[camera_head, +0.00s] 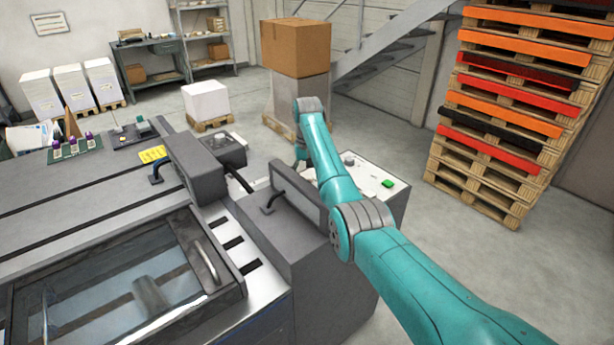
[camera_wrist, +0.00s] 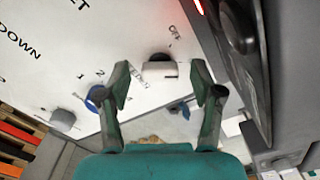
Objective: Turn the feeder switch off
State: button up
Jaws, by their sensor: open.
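In the wrist view, a white switch knob (camera_wrist: 160,70) with a dark base stands on a white control panel (camera_wrist: 60,60). The word OFF is printed just above it; a label beside it is partly covered by a finger and hard to read. My gripper (camera_wrist: 161,78) is open, with one finger on each side of the knob and gaps visible between. I cannot tell which position the knob points to. In the head view, my arm reaches over the white panel top (camera_head: 365,181); the fingers are hidden there.
The panel also has a blue knob (camera_wrist: 95,97) and a grey knob (camera_wrist: 62,119). A dark machine housing (camera_wrist: 222,60) with a red light (camera_wrist: 199,6) stands close to the right finger. Stacked pallets (camera_head: 520,95) stand across the open floor.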

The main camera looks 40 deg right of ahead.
jog(key=c, duration=1.1)
jog(key=shift+c, duration=0.2)
jog(key=n, duration=0.5)
jog(key=shift+d+n, duration=0.1)
jog(key=shift+n, duration=0.2)
jog(key=n, duration=0.6)
jog(key=shift+n, duration=0.3)
